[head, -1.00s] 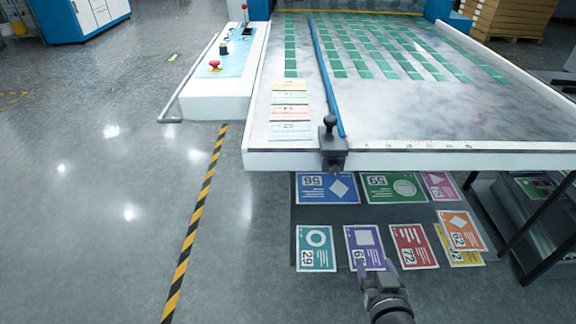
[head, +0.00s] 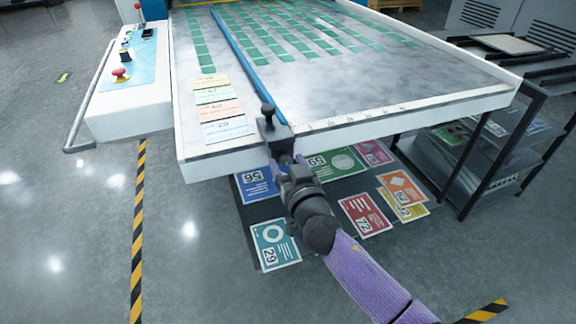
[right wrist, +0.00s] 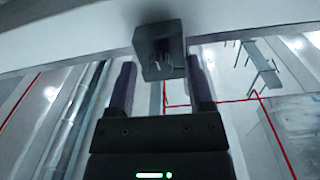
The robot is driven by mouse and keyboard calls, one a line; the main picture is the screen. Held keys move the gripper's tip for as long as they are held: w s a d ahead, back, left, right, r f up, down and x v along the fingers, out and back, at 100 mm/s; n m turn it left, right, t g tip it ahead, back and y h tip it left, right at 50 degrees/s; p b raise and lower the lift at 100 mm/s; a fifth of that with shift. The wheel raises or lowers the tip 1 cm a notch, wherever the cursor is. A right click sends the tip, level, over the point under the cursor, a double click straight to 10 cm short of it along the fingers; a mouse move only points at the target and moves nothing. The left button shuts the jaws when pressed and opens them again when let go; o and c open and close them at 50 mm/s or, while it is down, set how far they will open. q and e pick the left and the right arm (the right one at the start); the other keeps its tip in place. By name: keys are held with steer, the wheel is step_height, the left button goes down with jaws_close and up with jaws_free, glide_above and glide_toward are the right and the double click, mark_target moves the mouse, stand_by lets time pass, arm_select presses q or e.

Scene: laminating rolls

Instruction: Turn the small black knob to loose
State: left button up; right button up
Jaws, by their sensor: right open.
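The small black knob (head: 267,109) stands upright on a dark clamp block (head: 276,134) at the front edge of the white-topped table (head: 400,118). The blue guide bar (head: 240,50) runs back from the clamp. My right gripper (head: 292,162) is just below and in front of the block, its fingers pointing up toward it. In the right wrist view, the block (right wrist: 158,50) shows from below, near the tips of the open, empty fingers (right wrist: 161,82). The knob's top is hidden there. My left gripper is out of view.
Coloured paper strips (head: 222,112) lie on the table left of the clamp. A control panel (head: 125,80) with a red button is at the left. Numbered cards (head: 274,244) lie on a dark mat below. A black rack (head: 470,170) stands at the right.

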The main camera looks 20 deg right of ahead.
steer(key=shift+c, duration=0.9)
steer(key=c, duration=0.7)
jaws_close()
